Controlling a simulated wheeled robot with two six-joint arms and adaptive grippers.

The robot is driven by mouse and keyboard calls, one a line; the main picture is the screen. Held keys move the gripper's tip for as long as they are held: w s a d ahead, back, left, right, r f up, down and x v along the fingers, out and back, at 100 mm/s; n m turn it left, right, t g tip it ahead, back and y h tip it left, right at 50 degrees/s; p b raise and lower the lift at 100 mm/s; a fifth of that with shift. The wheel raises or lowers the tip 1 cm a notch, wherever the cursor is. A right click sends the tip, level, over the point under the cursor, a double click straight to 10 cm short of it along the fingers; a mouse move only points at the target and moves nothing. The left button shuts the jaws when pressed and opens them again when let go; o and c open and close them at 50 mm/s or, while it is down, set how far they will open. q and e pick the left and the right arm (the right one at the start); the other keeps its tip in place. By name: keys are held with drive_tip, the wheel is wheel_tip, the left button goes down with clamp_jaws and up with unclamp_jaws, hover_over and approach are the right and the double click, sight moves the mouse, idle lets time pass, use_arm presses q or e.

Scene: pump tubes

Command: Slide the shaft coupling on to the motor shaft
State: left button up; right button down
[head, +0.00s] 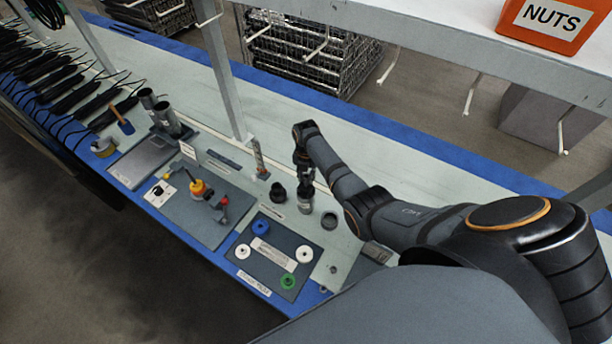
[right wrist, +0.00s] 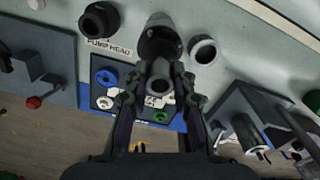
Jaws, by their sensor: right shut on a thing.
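My right gripper (right wrist: 160,92) is shut on the shaft coupling (right wrist: 161,85), a small grey hollow tube with its open end facing the wrist camera. In the head view, my right gripper (head: 304,178) is directly above the motor (head: 304,206), an upright silver cylinder with a dark top. In the right wrist view, the motor (right wrist: 158,42) shows just beyond the coupling. The coupling and fingers hide the motor shaft, so I cannot tell whether the coupling is around it. My left gripper is out of view.
A black pump head (head: 278,192) stands left of the motor, and a dark grey ring (head: 329,221) stands to its right. A dark mat (head: 272,270) with blue, white and green round parts lies in front. A shelf post (head: 225,75) rises behind.

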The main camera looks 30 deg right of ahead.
drive_tip(key=shift+f+b, duration=0.7)
drive_tip(key=shift+f, duration=0.15)
drive_tip(key=c, duration=1)
unclamp_jaws()
drive_tip(key=shift+c, duration=0.2)
wheel_tip(320, 180, up, 12)
